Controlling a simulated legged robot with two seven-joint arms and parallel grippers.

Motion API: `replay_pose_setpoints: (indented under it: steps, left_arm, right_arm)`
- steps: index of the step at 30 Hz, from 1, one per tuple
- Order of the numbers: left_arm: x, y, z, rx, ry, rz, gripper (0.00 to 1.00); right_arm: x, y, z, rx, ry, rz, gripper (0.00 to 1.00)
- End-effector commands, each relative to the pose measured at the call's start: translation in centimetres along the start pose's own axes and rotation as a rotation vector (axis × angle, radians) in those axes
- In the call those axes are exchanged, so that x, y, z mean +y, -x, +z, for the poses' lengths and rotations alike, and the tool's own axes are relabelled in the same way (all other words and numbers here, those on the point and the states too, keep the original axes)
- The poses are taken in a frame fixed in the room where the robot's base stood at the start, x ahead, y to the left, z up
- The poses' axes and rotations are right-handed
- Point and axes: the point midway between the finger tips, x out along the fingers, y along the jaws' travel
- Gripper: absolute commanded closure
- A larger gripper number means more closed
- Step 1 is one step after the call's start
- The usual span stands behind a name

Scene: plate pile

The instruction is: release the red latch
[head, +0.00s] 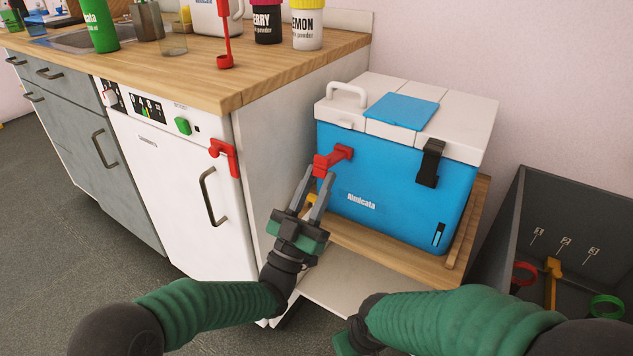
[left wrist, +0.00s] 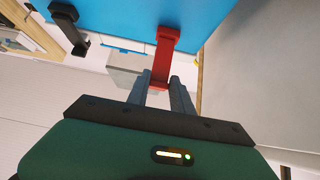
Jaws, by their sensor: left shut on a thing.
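The blue cooler (head: 385,190) with a white lid (head: 460,115) stands on a wooden board right of the counter. Its red latch (head: 342,153) is at the left of the front face and sticks outward from it. My left gripper (head: 321,173) is shut on the outer end of this latch. In the left wrist view, the red latch (left wrist: 164,45) runs from the blue wall to between the two grey fingers (left wrist: 160,86). A black latch (head: 431,165) lies flat against the cooler's front right. The lid looks closed. My right gripper's fingers are out of the frame.
Another red latch (head: 224,155) sits on the white dishwasher's top corner (head: 170,160). A red upright stand (head: 225,61) and powder jars are on the wooden counter (head: 200,85). A grey bin (head: 575,215) with coloured rings stands at the right.

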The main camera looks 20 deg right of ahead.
Motion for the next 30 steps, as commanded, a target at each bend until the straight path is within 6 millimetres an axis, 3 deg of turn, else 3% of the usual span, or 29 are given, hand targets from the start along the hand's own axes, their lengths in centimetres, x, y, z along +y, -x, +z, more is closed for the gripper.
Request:
replay_pose_setpoints:
  steps: [2,3,7,16,20,23,30]
  left_arm:
    - [-0.1,0.2,0.6,-0.017,0.001,-0.004,1.00]
    - [-0.1,0.2,0.6,-0.018,0.001,-0.003,0.68]
    - [-0.1,0.1,0.4,-0.013,0.001,-0.003,0.51]
    - [-0.1,0.1,0.1,-0.007,0.000,-0.001,0.51]
    - [-0.1,1.3,0.1,-0.011,0.000,-0.002,0.51]
    - [-0.1,3.5,-0.1,-0.013,0.001,-0.003,0.51]
    - [0.0,10.6,0.0,-0.015,0.003,-0.004,0.51]
  right_arm:
    - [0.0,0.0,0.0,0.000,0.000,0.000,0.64]
    - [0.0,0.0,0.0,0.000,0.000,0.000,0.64]
    - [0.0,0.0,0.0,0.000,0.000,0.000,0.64]
    - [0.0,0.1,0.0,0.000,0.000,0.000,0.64]
    - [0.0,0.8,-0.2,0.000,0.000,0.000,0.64]
    - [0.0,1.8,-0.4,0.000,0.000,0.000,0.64]
    - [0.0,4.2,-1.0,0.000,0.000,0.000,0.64]
